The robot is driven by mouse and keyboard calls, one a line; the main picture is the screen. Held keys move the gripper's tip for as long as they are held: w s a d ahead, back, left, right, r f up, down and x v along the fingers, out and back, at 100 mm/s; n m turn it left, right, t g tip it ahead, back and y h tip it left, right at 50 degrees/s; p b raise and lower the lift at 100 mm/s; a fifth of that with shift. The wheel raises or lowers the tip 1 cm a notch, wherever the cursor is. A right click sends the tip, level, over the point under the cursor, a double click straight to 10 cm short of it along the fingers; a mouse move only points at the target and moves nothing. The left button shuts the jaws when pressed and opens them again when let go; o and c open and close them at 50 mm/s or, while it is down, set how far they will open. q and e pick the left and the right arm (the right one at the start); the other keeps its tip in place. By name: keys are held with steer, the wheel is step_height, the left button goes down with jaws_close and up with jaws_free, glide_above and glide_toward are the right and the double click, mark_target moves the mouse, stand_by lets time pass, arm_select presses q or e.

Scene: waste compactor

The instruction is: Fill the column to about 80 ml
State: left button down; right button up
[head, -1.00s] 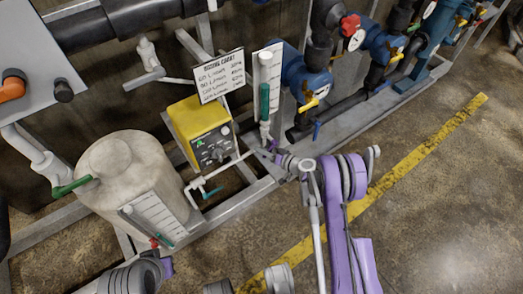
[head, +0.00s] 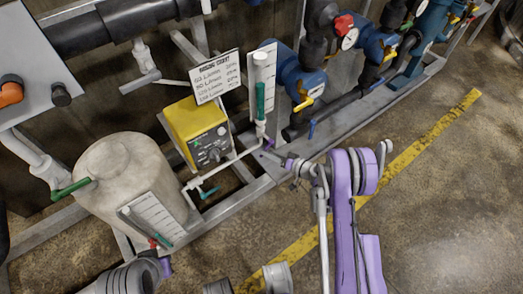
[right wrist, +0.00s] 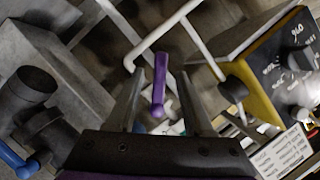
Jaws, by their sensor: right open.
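The clear column (head: 262,72) stands upright on a white scale board at the back, with green in its lower part; the graduation marks are too small to read. A purple valve handle (head: 268,144) sits at its foot. It also shows in the right wrist view (right wrist: 160,78), between my open fingers. My right gripper (head: 284,157) is close to this handle; its fingers (right wrist: 160,100) stand on either side, and I cannot tell whether they touch it. At the bottom left is part of my left arm with a purple tip (head: 166,267); its jaw opening cannot be made out.
A yellow pump box (head: 197,130) stands left of the column under a dosing chart (head: 216,77). A pale tank (head: 125,175) with its own gauge is further left. A teal-handled valve (head: 207,193) sits on the white pipe. Blue pumps and pipes line the right. Open floor lies in front.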

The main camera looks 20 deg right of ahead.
steer(key=shift+v, duration=2.25)
